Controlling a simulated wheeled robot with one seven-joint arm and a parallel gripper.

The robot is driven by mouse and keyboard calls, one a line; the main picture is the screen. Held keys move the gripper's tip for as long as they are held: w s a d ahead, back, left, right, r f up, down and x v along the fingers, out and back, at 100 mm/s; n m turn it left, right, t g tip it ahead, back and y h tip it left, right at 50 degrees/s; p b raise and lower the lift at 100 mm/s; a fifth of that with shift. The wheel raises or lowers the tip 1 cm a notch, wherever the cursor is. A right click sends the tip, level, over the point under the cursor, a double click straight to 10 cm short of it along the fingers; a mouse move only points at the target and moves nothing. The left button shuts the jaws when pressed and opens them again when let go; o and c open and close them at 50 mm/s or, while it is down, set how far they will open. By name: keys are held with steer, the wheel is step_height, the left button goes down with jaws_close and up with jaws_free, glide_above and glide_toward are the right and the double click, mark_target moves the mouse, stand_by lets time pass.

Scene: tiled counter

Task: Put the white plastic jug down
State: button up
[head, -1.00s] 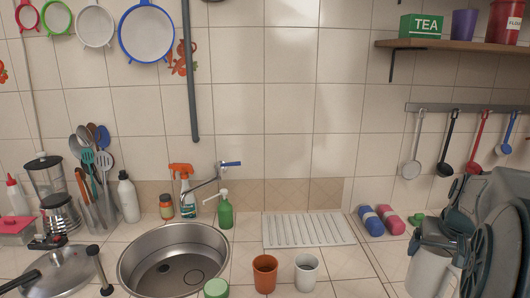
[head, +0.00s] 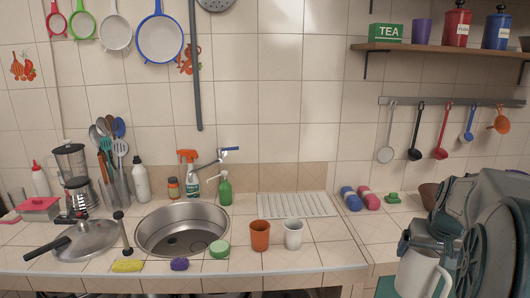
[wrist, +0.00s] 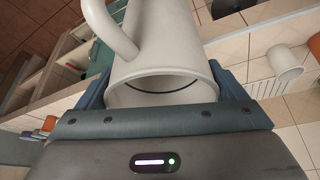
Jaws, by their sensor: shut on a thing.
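The white plastic jug (head: 420,274) is at the lower right of the head view, roughly upright, in front of the counter. My gripper (head: 434,240) is shut on it near its top. In the wrist view the jug (wrist: 168,50) fills the upper middle, with its handle at the left and its open mouth toward the camera. The blue-grey fingers of my gripper (wrist: 165,88) press on both sides of it. The jug's base is cut off in the head view.
The tiled counter (head: 320,256) has a bare strip right of the white cup (head: 293,234). An orange cup (head: 260,235), a round sink (head: 182,230) and a ribbed drainer (head: 297,205) are on it. Blue (head: 350,198) and pink (head: 370,200) rolls lie at the back right.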

mark_target(402, 259)
steer(key=shift+n, duration=0.3)
steer(key=w+a+f, duration=0.2)
steer(key=f, duration=0.1)
steer(key=w+a+f, duration=0.1)
steer(key=f, duration=0.1)
steer(key=shift+w, duration=0.3)
steer(key=shift+n+y, duration=0.5)
steer(key=shift+n, duration=0.2)
steer(key=w+a+f, duration=0.1)
steer(key=a+f, duration=0.1)
steer(key=f, duration=0.1)
steer(key=w+a+f, duration=0.1)
steer(key=a+f, duration=0.2)
steer(key=w+a+f, duration=0.1)
steer(key=a+f, duration=0.2)
steer(key=shift+a+f, duration=0.15)
steer(key=shift+f, duration=0.15)
steer(key=s+a+f, duration=0.1)
steer(key=a+f, duration=0.3)
steer(key=a+f+n, duration=0.1)
steer(key=a+f, duration=0.3)
steer(key=s+a+f+n, duration=0.1)
steer(key=a+f, duration=0.4)
steer(key=shift+s+a+y, duration=0.1)
steer(key=shift+s+y, duration=0.2)
